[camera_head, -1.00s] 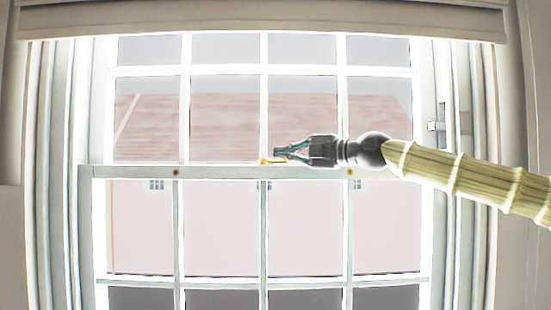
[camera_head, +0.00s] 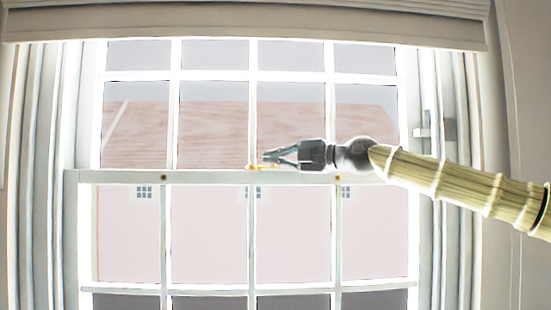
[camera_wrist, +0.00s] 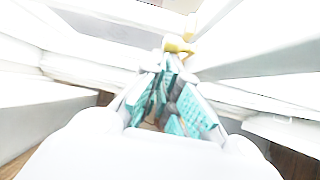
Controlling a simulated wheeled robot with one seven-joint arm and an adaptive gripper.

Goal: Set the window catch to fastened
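The window catch is a small brass-coloured piece (camera_head: 254,167) on top of the white meeting rail (camera_head: 120,177), near the middle of the window. My gripper (camera_head: 267,158) comes in from the right just above the rail, with its fingertips at the catch's right end. In the wrist view, the yellow catch (camera_wrist: 178,47) shows just beyond the fingertips (camera_wrist: 171,64). The teal-padded fingers converge towards their tips. I cannot tell whether the tips meet or whether they touch the catch. The catch's exact lever position is too small to read.
Glazing bars and glass lie behind my gripper. Two small brass-coloured dots sit on the rail's front. A white fitting (camera_head: 424,128) is on the right frame.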

